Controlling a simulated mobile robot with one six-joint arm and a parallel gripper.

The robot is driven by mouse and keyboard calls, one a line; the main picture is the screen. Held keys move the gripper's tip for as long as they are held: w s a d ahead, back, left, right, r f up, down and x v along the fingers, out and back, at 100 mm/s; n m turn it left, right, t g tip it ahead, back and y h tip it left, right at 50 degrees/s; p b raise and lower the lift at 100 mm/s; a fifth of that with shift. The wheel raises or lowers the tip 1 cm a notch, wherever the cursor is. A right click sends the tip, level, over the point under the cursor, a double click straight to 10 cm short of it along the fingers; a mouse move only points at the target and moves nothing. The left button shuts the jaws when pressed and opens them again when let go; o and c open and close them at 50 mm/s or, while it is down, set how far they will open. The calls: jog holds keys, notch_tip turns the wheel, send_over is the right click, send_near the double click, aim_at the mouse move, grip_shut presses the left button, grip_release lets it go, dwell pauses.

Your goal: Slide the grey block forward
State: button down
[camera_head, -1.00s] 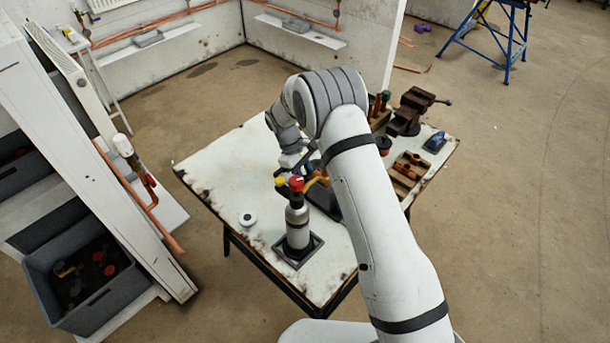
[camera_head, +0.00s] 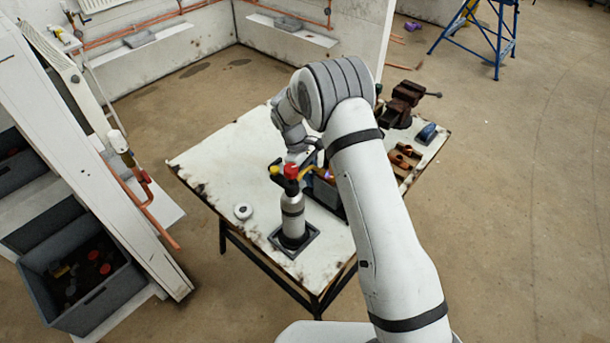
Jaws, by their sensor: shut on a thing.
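A dark grey block-like thing (camera_head: 328,195) lies on the white worktable (camera_head: 220,160), behind and right of a grey bottle (camera_head: 292,212). My arm and the bottle partly hide it, and its full shape is unclear. My gripper (camera_head: 303,168) is low over the table at the near end of the grey thing, just behind the bottle's top. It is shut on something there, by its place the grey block. The fingertips are mostly hidden.
A vise (camera_head: 405,100) and wooden rack (camera_head: 403,160) are at right. The table's left part is clear.

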jog(key=shift+d, duration=0.25)
jog(key=c, duration=1.3)
grip_release()
jog(key=shift+d, duration=0.1)
jog(key=shift+o, duration=0.9)
jog(key=shift+s, duration=0.1)
jog(key=b+v, duration=0.1)
jog(key=v, duration=0.7)
jog(key=shift+b, duration=0.4)
jog(key=shift+f, duration=0.1)
